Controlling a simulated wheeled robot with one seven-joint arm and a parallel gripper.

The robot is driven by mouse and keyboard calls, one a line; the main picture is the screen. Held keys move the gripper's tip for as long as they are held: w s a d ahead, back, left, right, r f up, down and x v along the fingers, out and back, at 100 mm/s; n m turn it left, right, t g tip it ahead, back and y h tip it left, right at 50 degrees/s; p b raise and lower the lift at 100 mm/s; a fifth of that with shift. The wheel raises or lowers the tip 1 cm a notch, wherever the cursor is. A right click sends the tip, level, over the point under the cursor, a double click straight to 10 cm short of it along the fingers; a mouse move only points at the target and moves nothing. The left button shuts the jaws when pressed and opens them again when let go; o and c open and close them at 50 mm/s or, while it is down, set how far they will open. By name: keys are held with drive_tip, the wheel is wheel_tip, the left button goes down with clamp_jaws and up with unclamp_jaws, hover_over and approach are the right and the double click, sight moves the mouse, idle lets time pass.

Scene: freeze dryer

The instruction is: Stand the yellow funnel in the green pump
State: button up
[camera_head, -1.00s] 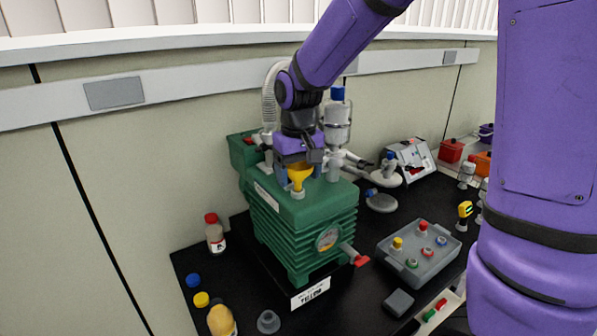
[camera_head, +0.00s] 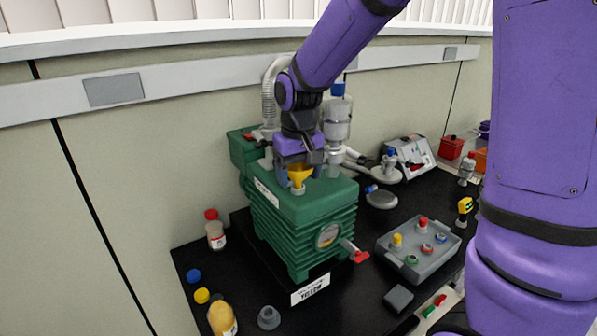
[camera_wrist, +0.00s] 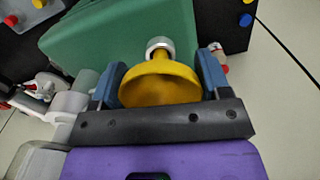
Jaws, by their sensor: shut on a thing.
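The yellow funnel (camera_head: 301,176) is in my gripper (camera_head: 303,169), wide mouth up, over the top of the green pump (camera_head: 285,210). In the wrist view my gripper (camera_wrist: 161,76) has one finger on each side of the funnel's cone (camera_wrist: 160,85). The spout points at the pale round port (camera_head: 297,189) on the pump's top, and in the wrist view it meets or overlaps the port's ring (camera_wrist: 159,44). I cannot tell how deep the spout sits. My gripper hides part of the funnel's rim in the head view.
A clear vessel with a blue cap (camera_head: 337,120) and a ribbed hose (camera_head: 270,90) stand close behind my gripper. A grey box with coloured caps (camera_head: 418,250) is right of the pump. Bottles and loose caps lie at the front left. Black bench shows between them.

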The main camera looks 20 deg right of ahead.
drive_tip(key=shift+f, duration=0.15)
drive_tip(key=o, duration=1)
wheel_tip(320, 180, up, 11)
drive_tip(key=shift+f, duration=0.1)
idle(0.4)
drive_tip(key=s+d+r+t, duration=0.1)
drive_tip(key=s+d, duration=0.1)
drive_tip(key=s, duration=0.5)
drive_tip(key=s+d+r+t, duration=0.1)
drive_tip(key=s+d+t, duration=0.1)
drive_tip(key=s, duration=0.6)
drive_tip(key=s+d+r+t, duration=0.1)
drive_tip(key=s+d+t, duration=0.1)
drive_tip(key=s, duration=0.5)
drive_tip(key=shift+s+d+m, duration=0.4)
drive_tip(key=shift+d, duration=0.05)
